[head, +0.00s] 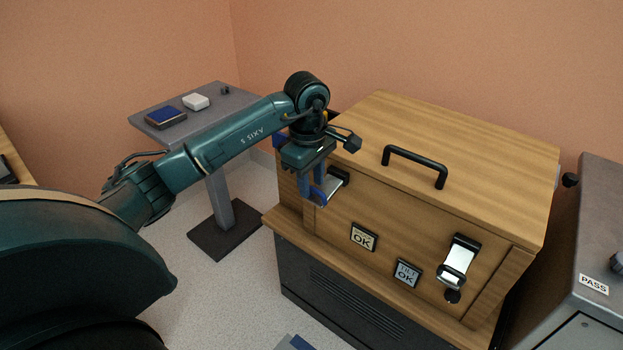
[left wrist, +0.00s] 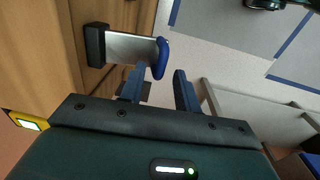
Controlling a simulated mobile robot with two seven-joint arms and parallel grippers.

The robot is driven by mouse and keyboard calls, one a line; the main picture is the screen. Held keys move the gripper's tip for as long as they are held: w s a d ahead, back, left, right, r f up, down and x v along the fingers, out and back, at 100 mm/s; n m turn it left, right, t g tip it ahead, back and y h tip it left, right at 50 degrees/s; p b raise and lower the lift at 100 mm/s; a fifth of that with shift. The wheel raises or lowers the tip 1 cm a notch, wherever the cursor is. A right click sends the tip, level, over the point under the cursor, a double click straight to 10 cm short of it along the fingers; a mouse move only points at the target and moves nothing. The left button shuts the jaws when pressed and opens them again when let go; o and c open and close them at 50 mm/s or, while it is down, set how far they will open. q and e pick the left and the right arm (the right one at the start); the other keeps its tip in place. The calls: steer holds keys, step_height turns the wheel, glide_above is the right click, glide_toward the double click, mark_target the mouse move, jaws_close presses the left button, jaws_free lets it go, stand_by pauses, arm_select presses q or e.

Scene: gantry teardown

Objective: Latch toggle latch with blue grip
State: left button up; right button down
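The toggle latch with the blue grip is on the left part of the wooden box's front. In the left wrist view its black base (left wrist: 96,45) is on the wood, and its silver lever (left wrist: 130,47) stands out from the panel, ending in the blue grip (left wrist: 161,58). In the head view the lever (head: 334,187) is partly hidden by my left gripper (head: 313,182). My left gripper's fingers are apart, with the blue grip just ahead of the gap, nearer one fingertip; I cannot tell whether they touch. My right gripper is not clearly seen.
The wooden box (head: 460,165) has a black top handle (head: 415,163), two OK labels and a second silver latch (head: 459,262) with a black grip at right. A grey cabinet (head: 600,250) stands at right. A small grey table (head: 215,105) stands behind my left arm.

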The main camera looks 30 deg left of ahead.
arm_select(q)
steer(key=shift+c, duration=0.4)
jaws_close()
